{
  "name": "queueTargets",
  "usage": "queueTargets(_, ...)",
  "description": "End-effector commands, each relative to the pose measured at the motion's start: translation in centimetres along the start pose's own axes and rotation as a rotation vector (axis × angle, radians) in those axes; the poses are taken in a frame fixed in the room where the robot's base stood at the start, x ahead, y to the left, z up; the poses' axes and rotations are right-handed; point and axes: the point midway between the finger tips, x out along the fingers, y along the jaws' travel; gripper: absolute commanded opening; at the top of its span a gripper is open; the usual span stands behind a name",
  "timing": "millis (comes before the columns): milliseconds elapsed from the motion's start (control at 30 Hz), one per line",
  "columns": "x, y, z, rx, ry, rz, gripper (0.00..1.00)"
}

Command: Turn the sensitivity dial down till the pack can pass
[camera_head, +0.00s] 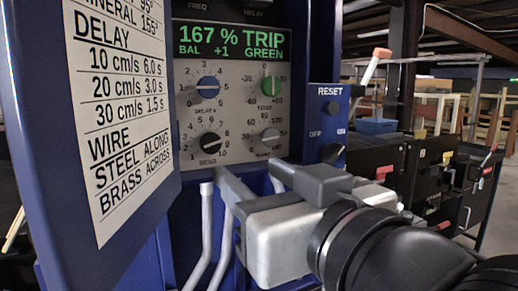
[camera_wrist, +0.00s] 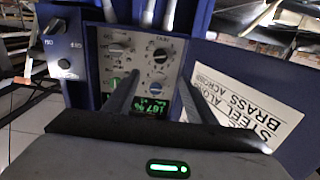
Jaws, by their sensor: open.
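The sensitivity dial (camera_head: 210,143) is the black knob marked SENS at the lower left of the panel. It also shows in the upside-down wrist view (camera_wrist: 160,57), with a pale pointer line whose exact reading I cannot make out. The display (camera_head: 232,41) above reads 167 % TRIP, BAL +1, GREEN. My gripper (camera_head: 250,169) is open and empty, its fingers pointing at the panel below and right of the dial. No pack is in view.
A blue delay dial (camera_head: 208,84), a green dial (camera_head: 270,86) and a grey phase dial (camera_head: 270,135) are close by. A RESET box (camera_head: 332,108) with a switch stands right of the panel. A blue door with a printed chart (camera_head: 120,100) is at left. Pale pipes (camera_head: 203,240) rise below.

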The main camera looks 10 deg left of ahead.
Motion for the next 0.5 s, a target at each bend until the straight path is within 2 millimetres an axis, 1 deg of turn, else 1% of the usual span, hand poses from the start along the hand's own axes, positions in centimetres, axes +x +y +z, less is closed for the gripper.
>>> queueTargets(167,2.5,0.1,0.1,0.0,-0.009,0.002,0.51)
queueTargets(500,9.7,0.2,0.2,0.001,-0.011,0.003,0.51)
